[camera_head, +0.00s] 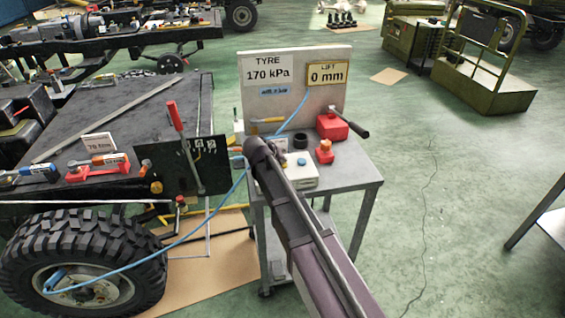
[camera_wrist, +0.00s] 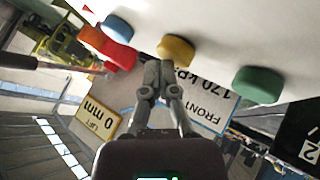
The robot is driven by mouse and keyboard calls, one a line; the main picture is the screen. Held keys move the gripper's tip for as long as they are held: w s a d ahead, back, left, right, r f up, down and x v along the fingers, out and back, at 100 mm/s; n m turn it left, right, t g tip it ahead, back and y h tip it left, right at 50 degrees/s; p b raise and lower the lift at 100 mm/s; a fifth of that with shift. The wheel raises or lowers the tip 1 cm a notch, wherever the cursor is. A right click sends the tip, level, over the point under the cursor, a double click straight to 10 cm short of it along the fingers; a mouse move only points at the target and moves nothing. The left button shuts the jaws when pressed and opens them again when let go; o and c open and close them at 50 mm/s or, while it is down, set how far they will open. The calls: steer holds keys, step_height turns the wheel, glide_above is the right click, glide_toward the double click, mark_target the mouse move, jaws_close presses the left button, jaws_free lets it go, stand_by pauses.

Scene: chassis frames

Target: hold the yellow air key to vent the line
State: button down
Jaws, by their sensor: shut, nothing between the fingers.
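The yellow air key (camera_wrist: 175,48) sits on a white surface in the wrist view, between a red one and a green key (camera_wrist: 258,85). My gripper (camera_wrist: 163,60) is shut with nothing between its fingers. Its tips overlap the near edge of the yellow key in that view; I cannot tell for sure whether they press it. In the head view my gripper (camera_head: 256,148) is over the white box (camera_head: 303,178) on the cart and hides the yellow key. The display board (camera_head: 292,104) reads TYRE 170 kPa and LIFT 0 mm.
A blue key (camera_wrist: 117,28) and a red part (camera_wrist: 119,54) lie left of the yellow key. On the cart (camera_head: 352,180) stand a red block (camera_head: 331,127) with a dark handle and a red knob (camera_head: 324,152). A blue hose runs to the tyre (camera_head: 85,265).

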mark_target(282, 164)
steer(key=shift+r+p, duration=0.5)
steer(key=shift+r, duration=0.15)
step_height(282, 164, up, 5)
steer(key=p, duration=0.5)
stand_by(0.7)
steer(key=s+d+f+m+g+y, duration=0.1)
steer(key=s+d+g, duration=0.3)
steer(key=s+d, duration=0.7)
steer(key=s+d+f+m+g+y+p, duration=0.1)
steer(key=s+d+f+g+y, duration=0.2)
steer(key=s+d, duration=0.9)
steer(key=shift+s+m+g+y, duration=0.3)
steer(key=shift+s+g+y, duration=0.15)
steer(key=shift+s, duration=0.8)
